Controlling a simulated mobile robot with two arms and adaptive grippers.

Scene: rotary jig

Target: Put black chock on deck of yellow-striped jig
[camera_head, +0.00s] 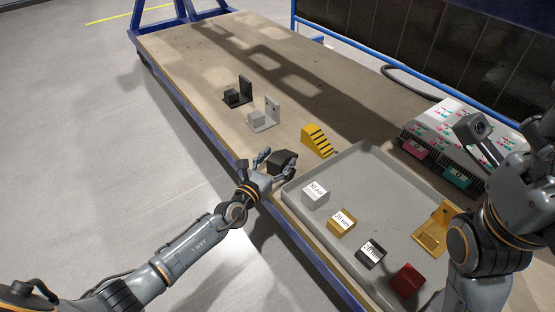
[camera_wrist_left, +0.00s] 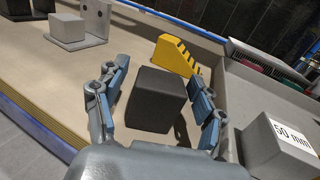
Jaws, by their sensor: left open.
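The black chock (camera_head: 283,161) is a dark block on the wooden table by its front edge, left of the grey tray. My left gripper (camera_head: 277,165) is open around it. In the left wrist view the chock (camera_wrist_left: 156,98) stands between the two spread fingers, with a gap visible at the left finger; contact at the right finger is unclear.
The grey tray (camera_head: 365,190) holds labelled blocks, a red block (camera_head: 407,281) and a gold bracket (camera_head: 434,232). A black bracket (camera_head: 238,95) and a grey bracket (camera_head: 264,118) stand farther left. Bins (camera_head: 440,167) stand at the right. The table's far left is clear.

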